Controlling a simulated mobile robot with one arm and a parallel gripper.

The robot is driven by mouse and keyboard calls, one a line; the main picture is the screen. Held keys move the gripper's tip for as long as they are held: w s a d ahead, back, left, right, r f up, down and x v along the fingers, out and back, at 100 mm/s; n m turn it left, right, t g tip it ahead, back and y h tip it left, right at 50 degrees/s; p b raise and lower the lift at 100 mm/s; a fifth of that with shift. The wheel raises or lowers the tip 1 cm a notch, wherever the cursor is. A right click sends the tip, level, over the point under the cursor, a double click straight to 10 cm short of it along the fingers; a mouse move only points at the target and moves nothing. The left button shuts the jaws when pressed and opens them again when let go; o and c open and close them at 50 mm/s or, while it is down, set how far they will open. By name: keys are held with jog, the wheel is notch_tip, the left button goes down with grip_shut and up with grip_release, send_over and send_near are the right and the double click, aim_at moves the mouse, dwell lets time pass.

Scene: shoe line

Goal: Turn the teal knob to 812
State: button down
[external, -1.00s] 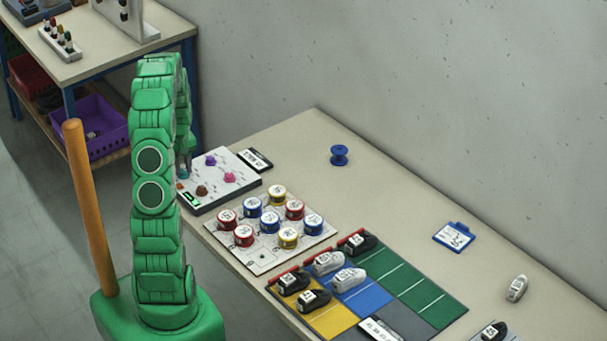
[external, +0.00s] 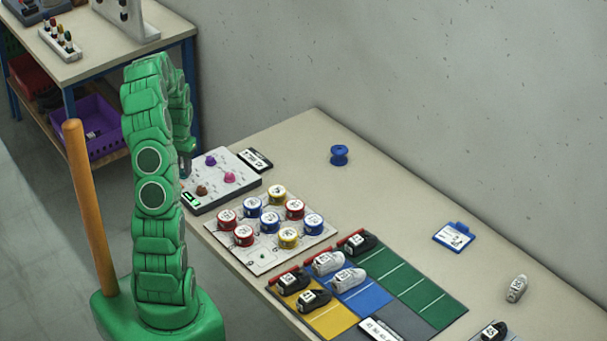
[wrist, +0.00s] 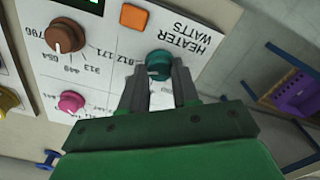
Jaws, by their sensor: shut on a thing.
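The teal knob (wrist: 158,64) is on a white control panel (wrist: 205,22) in the wrist view, beside the upside-down print "HEATER WATTS". My gripper (wrist: 159,78) has one finger on each side of the knob and is shut on it. The fingers cover part of the knob's rim, and I cannot make out its pointer. Small numbers are printed to the left of the knob, upside down and hard to read. In the external view the panel (external: 236,194) is at the table's far left end, and my arm hides the teal knob.
A brown knob (wrist: 66,36), a pink knob (wrist: 71,102) and an orange square (wrist: 134,16) are near on the panel. In the external view a board of round tins (external: 262,254) and a coloured mat with shoes (external: 418,288) lie nearer. A blue spool (external: 339,155) stands apart.

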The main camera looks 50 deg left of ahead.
aim_at(183, 171)
jog(key=shift+m, duration=0.7)
jog(key=c, duration=0.8)
grip_release()
jog(key=shift+r, duration=0.1)
notch_tip(183, 171, up, 8)
jog(key=shift+f, duration=0.2)
